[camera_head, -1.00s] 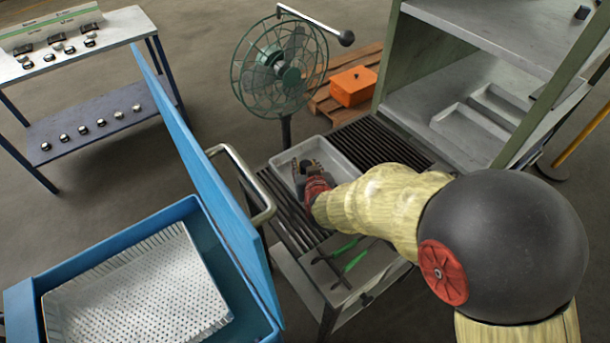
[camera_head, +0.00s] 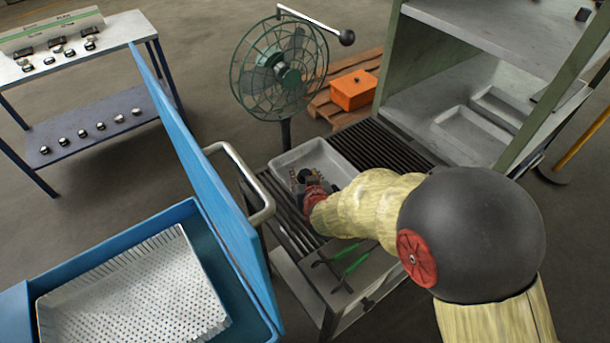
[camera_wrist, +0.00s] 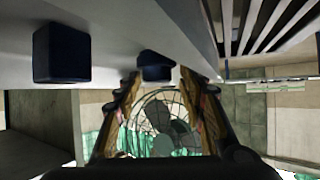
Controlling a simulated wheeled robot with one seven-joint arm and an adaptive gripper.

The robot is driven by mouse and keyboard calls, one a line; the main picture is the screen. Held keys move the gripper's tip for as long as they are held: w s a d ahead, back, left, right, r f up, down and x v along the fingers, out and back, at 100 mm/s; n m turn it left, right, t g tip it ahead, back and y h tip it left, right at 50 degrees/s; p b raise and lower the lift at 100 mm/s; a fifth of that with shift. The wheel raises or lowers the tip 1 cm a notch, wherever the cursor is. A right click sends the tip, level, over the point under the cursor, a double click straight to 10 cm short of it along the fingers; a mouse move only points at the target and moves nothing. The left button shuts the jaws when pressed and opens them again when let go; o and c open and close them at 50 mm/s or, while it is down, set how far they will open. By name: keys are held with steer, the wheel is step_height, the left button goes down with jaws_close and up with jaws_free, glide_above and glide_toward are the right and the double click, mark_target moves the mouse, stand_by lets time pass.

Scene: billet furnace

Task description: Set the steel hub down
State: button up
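My gripper (camera_head: 305,180) is low in a grey tray (camera_head: 340,155) on the slatted bench. A dark, blocky piece, likely the steel hub (camera_wrist: 155,68), is between the fingertips in the wrist view, close to both; I cannot tell whether they press on it. In the head view it is only a small dark spot (camera_head: 305,174) between the fingers. A second dark block (camera_wrist: 60,53) is against the tray's grey surface, left of the fingers in the wrist view, which looks upside down.
A green fan (camera_head: 280,73) stands behind the tray. Green-handled tongs (camera_head: 345,265) lie in front of it. A blue panel (camera_head: 205,165) and metal handle (camera_head: 250,190) rise at left. A grey-green cabinet (camera_head: 450,100) stands at right. An orange box (camera_head: 354,90) sits behind.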

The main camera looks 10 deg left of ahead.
steer(key=shift+r, duration=0.1)
steer(key=shift+s+r, duration=0.15)
steer(key=p+v, duration=0.3)
steer(key=v, duration=0.8)
steer(key=shift+s+d+p, duration=0.15)
steer(key=shift+s+p, duration=0.2)
steer(key=shift+r, duration=0.15)
steer(key=d+r+m+g, duration=0.1)
steer(key=d+r, duration=0.5)
steer(key=r, duration=0.1)
steer(key=s+d+r+m+g+h, duration=0.1)
steer(key=s+d+r+g+h, duration=0.1)
steer(key=s+d+r, duration=0.3)
steer(key=s+d+r+m+g+h, duration=0.2)
steer(key=s+d+r, duration=0.4)
steer(key=s+d, duration=0.8)
steer(key=d, duration=0.3)
steer(key=shift+s+d+g+h, duration=0.25)
steer(key=shift+d+g+h, duration=0.05)
steer(key=shift+d+h, duration=0.1)
